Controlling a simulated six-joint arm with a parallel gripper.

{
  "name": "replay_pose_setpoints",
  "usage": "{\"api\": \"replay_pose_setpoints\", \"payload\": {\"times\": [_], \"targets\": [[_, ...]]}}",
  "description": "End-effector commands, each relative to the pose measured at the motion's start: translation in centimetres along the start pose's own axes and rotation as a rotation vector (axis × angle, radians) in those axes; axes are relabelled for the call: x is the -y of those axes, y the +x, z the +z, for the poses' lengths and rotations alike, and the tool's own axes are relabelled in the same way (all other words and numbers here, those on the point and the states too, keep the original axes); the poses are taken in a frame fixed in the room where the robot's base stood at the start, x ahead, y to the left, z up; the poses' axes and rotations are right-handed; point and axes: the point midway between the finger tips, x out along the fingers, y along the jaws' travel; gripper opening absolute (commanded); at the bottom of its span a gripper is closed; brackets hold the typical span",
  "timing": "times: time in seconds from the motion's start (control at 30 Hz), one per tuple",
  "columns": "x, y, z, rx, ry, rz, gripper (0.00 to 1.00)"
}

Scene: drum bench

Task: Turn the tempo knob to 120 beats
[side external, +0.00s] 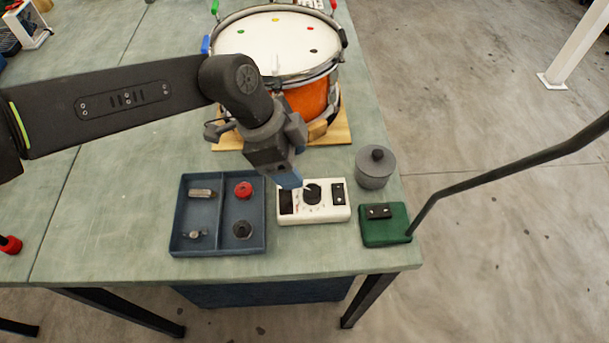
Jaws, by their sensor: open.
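The tempo knob (313,194) is a black round knob in the middle of a white box (325,214) near the table's front edge. A dark panel sits left of the knob and a black switch plate (338,193) sits right of it. My gripper (289,181) reaches down from the upper left, its blue fingertips just left of and behind the knob. It is open, and I see nothing held in it. The gap between the fingers is hidden from this side. I cannot tell whether a fingertip touches the box, and the knob's setting is too small to read.
A blue divided tray (218,250) with small parts, one a red knob (243,189), stands left of the box. A grey lidded pot (374,169) and a green box (386,228) with a black arm stand right. An orange drum (309,100) stands behind.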

Motion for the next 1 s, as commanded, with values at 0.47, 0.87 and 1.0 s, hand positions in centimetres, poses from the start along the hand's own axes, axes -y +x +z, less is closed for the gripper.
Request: {"api": "replay_pose_setpoints", "payload": {"times": [0.47, 0.87, 1.0], "targets": [[0.0, -5.4, 0.0, 0.001, 0.000, 0.000, 0.61], [0.0, -5.4, 0.0, 0.001, 0.000, 0.000, 0.61], [0.0, -5.4, 0.1, 0.001, -0.001, 0.000, 0.61]]}}
